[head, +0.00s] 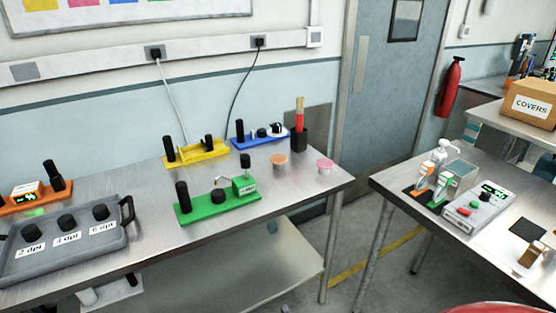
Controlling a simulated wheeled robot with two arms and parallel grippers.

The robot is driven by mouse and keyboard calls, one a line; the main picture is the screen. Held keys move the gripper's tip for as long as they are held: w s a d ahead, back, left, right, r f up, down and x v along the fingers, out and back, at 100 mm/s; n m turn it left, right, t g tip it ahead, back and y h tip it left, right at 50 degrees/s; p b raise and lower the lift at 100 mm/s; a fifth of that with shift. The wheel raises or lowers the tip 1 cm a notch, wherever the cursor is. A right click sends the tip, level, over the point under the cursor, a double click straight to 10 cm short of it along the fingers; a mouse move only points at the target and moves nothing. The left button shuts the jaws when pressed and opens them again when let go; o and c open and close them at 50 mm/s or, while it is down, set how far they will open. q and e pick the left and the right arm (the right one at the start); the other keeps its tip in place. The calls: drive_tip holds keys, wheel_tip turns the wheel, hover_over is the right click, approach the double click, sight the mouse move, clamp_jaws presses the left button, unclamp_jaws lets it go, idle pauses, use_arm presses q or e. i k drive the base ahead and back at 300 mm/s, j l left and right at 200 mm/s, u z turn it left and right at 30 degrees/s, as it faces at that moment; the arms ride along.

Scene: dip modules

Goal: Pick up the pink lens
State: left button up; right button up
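Neither of my grippers is in the head view.
A green module (212,204), a yellow module (197,155) and a blue module (262,140) stand on this table. A grey tray (65,258) is at left. A floor gap separates the right table (395,190).

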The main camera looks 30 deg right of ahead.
sight(324, 163)
drive_tip(key=z, duration=1.25)
